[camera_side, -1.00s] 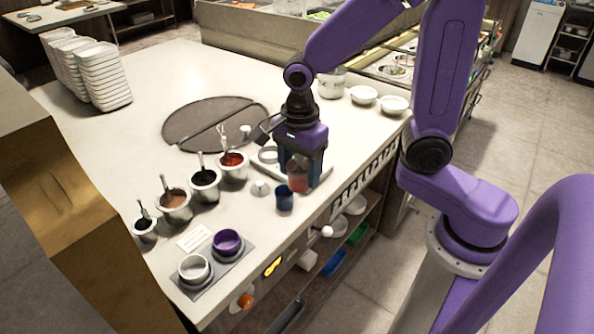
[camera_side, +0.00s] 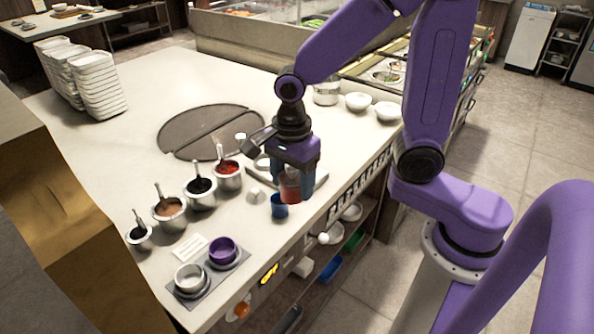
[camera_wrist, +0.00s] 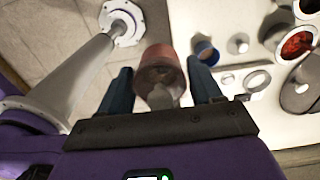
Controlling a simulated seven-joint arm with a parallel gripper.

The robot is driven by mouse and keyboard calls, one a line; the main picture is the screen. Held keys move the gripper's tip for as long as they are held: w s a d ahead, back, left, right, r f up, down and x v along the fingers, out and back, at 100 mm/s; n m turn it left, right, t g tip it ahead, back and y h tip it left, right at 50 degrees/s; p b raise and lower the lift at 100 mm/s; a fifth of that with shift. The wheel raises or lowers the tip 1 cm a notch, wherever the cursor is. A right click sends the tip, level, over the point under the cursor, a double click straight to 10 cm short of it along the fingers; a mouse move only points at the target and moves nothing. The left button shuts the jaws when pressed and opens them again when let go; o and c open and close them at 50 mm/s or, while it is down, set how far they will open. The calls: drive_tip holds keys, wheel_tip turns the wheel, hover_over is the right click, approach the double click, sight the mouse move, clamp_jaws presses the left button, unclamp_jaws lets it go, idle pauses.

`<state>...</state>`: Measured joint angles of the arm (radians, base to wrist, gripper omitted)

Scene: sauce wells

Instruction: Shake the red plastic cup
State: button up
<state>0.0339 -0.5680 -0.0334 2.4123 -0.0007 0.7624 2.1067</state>
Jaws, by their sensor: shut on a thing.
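The red plastic cup (camera_side: 290,187) is between the fingers of my gripper (camera_side: 293,180), near the counter's front edge, just behind the blue cup. In the wrist view, the red cup (camera_wrist: 160,72) sits between the two blue fingers of my gripper (camera_wrist: 162,88), and I look into its dark inside. My gripper is shut on it. In the side view the fingers partly hide the cup, and I cannot tell how far its base is from the counter.
A blue cup (camera_side: 279,206) stands close in front. Metal sauce pots (camera_side: 171,214) line the counter to the left. A purple cup (camera_side: 223,250) and a white cup (camera_side: 189,278) sit on a grey tray. White bowls (camera_side: 388,111) stand behind.

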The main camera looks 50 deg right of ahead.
idle(0.3)
drive_tip(key=shift+w+d, duration=0.2)
drive_tip(key=shift+d, duration=0.5)
drive_tip(key=shift+w+d, duration=0.2)
drive_tip(key=shift+d, duration=0.45)
drive_tip(key=shift+w+d, duration=0.2)
drive_tip(key=shift+d, duration=0.5)
drive_tip(key=shift+a, duration=0.1)
drive_tip(key=shift+s+a, duration=0.2)
drive_tip(key=shift+a, duration=0.5)
drive_tip(key=shift+s+a, duration=0.25)
drive_tip(key=shift+a, duration=0.45)
drive_tip(key=shift+s+a, duration=0.2)
drive_tip(key=shift+a, duration=0.5)
drive_tip(key=shift+d, duration=0.1)
drive_tip(key=d, duration=0.2)
drive_tip(key=w+d, duration=0.1)
drive_tip(key=d, duration=0.1)
drive_tip(key=shift+w+d, duration=0.1)
drive_tip(key=shift+w, duration=0.05)
